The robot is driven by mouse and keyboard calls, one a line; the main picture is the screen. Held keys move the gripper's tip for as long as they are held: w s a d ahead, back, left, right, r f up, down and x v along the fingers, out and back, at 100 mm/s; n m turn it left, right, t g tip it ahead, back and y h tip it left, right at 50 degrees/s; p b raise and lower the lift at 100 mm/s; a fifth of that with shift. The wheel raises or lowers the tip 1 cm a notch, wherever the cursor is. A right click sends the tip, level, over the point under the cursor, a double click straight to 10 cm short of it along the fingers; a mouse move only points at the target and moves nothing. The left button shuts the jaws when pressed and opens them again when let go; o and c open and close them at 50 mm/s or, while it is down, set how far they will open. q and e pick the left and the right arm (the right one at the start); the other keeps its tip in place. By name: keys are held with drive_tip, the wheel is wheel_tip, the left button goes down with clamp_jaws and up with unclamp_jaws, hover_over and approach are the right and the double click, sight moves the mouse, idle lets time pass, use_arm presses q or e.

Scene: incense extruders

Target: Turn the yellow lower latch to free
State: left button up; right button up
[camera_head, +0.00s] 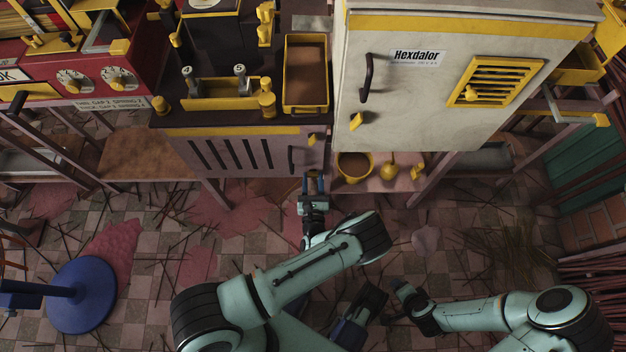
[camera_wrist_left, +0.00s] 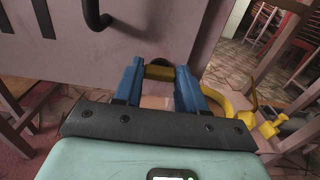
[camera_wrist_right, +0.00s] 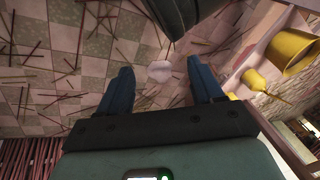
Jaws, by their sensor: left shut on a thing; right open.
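The yellow lower latch (camera_wrist_left: 160,72) is on the low part of the pink-grey cabinet door (camera_head: 240,155), near its right edge. In the left wrist view it lies crosswise between the blue fingertips of my left gripper (camera_wrist_left: 160,80). My left gripper is shut on it; in the head view the gripper (camera_head: 314,185) hides most of the latch. Another yellow latch (camera_head: 312,139) sits higher on the same door, tilted. My right gripper (camera_wrist_right: 158,85) is open and empty above the floor, away from the cabinet.
A dark door handle (camera_head: 291,160) is just left of the latches. A yellow bowl (camera_head: 354,180) and a small yellow pot (camera_head: 388,170) stand on a low shelf to the right. The white Hexdalor cabinet (camera_head: 430,90) stands above them. Sticks litter the tiled floor.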

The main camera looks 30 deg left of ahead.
drive_tip(key=shift+r, duration=0.1)
use_arm(q)
drive_tip(key=shift+n, duration=0.3)
drive_tip(key=shift+n+p, duration=0.6)
drive_tip(key=shift+p, duration=0.05)
drive_tip(key=n+p, duration=0.1)
drive_tip(key=n, duration=0.2)
drive_tip(key=n+p, duration=0.2)
drive_tip(key=n, duration=0.1)
drive_tip(key=shift+s+a, duration=0.1)
drive_tip(key=shift+a, duration=0.1)
drive_tip(key=shift+f+n+p, duration=0.15)
drive_tip(key=shift+n+p, duration=0.75)
drive_tip(key=shift+n, duration=1.6)
use_arm(e)
drive_tip(key=s+a+r+g+y, duration=0.1)
drive_tip(key=s+a+r+g, duration=0.1)
drive_tip(key=s+a+r, duration=0.2)
drive_tip(key=shift+s+a+r+n+g+y, duration=0.35)
drive_tip(key=shift+s+r, duration=1.1)
drive_tip(key=shift+s, duration=1)
